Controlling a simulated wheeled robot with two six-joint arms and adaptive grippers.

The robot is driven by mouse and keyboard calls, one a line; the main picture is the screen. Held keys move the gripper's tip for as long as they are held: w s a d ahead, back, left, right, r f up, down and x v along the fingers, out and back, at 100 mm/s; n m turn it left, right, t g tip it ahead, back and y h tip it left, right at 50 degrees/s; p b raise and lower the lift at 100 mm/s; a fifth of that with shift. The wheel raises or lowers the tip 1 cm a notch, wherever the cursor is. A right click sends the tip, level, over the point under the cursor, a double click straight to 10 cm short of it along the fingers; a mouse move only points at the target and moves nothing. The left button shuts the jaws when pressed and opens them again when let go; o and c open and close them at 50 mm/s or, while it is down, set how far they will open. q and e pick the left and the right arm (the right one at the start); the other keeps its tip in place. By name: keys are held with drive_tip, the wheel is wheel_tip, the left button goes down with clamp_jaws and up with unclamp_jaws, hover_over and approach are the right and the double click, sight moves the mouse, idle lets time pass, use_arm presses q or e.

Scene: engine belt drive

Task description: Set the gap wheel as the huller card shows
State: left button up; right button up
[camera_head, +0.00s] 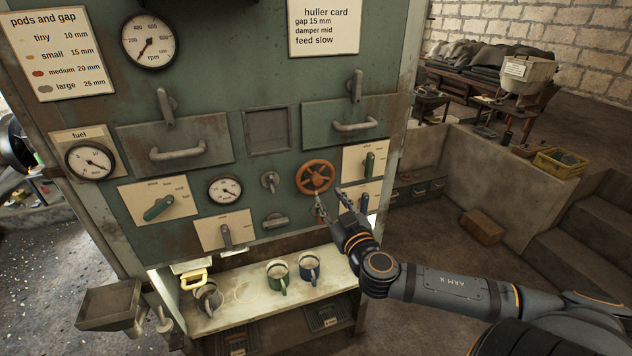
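The huller card (323,28) is fixed high on the green machine panel and reads gap 15 mm, damper mid, feed slow. An orange spoked hand wheel (315,177), which looks like the gap wheel, sits on the panel's lower right half. No gap reading beside it is legible. My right gripper (332,201) comes in from the lower right, its fingers spread and empty, just below the wheel in the picture. I cannot tell whether a fingertip touches the wheel. My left gripper is out of view.
A pods and gap chart (62,54) hangs upper left. Several levers and dials surround the wheel, including a green lever (369,164) on its right. Two drawer handles stick out above. A shelf below holds a green mug (278,276) and a blue mug (309,268).

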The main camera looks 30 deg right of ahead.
sight(319, 182)
drive_tip(key=w+b, duration=0.1)
drive_tip(key=b, duration=0.1)
drive_tip(key=w+b, duration=0.2)
drive_tip(key=w+d+f+b, duration=0.1)
drive_tip(key=b, duration=0.2)
drive_tip(key=shift+w+f, duration=0.1)
drive_tip(key=shift+w, duration=0.1)
drive_tip(key=b+x, duration=0.2)
drive_tip(key=x, duration=0.1)
drive_tip(key=shift+r, duration=0.35)
drive_tip(key=shift+r+p+x, duration=0.2)
drive_tip(key=shift+p+x, duration=0.1)
drive_tip(key=shift+x, duration=0.65)
drive_tip(key=shift+w, duration=0.35)
drive_tip(key=shift+d, duration=0.1)
clamp_jaws()
